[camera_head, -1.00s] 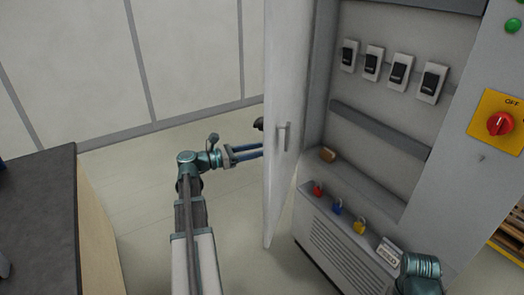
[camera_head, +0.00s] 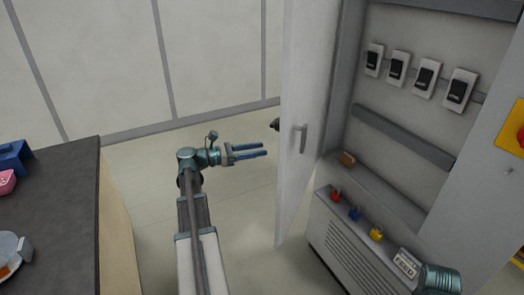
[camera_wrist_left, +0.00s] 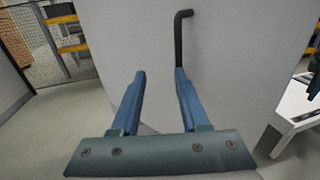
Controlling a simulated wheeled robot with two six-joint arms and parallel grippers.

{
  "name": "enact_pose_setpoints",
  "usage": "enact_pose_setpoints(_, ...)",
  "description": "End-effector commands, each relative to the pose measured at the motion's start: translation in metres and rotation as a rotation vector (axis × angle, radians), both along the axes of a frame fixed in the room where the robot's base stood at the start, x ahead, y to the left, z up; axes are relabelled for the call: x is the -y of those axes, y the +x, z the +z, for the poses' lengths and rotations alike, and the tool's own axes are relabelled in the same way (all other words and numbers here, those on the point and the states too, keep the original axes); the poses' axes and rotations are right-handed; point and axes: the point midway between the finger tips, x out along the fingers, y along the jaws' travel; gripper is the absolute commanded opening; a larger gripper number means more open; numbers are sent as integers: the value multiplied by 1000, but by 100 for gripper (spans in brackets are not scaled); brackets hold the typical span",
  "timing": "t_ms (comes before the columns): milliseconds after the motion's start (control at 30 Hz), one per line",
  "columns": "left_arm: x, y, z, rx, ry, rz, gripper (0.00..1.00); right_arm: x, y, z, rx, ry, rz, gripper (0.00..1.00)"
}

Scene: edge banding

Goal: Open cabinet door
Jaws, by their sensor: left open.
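The grey cabinet door (camera_head: 306,90) stands swung out from the cabinet (camera_head: 440,90), whose inside is exposed. A grey lever (camera_head: 302,138) is on the door's inner face. The dark outer handle (camera_head: 275,125) pokes past the door's left edge. In the left wrist view, the black bent handle (camera_wrist_left: 180,40) stands on the door's flat face (camera_wrist_left: 220,70). My left gripper (camera_head: 266,150) is open and empty, left of the door, its fingers pointing at it with a small gap. Its fingers also show in the left wrist view (camera_wrist_left: 160,78).
A dark-topped counter (camera_head: 65,200) is at the left with a blue item (camera_head: 12,157) and a pink item (camera_head: 6,182) on it. Red, blue and yellow padlocks (camera_head: 355,213) line the cabinet's ledge, with a tag (camera_head: 406,263). The floor (camera_head: 150,190) between counter and door is clear.

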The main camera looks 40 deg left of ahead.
Motion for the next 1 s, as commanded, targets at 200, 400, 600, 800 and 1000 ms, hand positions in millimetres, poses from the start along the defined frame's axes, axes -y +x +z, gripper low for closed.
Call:
enact_pose_setpoints(200,-13,-8,0,0,0,1,45,0,0,0,0,0,0,50)
enact_pose_setpoints(400,-25,-16,0,0,0,1,45,0,0,0,0,0,0,50)
enact_pose_setpoints(600,-36,-23,0,0,0,1,45,0,0,0,0,0,0,50)
enact_pose_setpoints(800,-46,-30,0,0,0,1,45,0,0,0,0,0,0,50)
enact_pose_setpoints(1000,-53,-36,0,0,0,0,45,0,0,0,0,0,0,50)
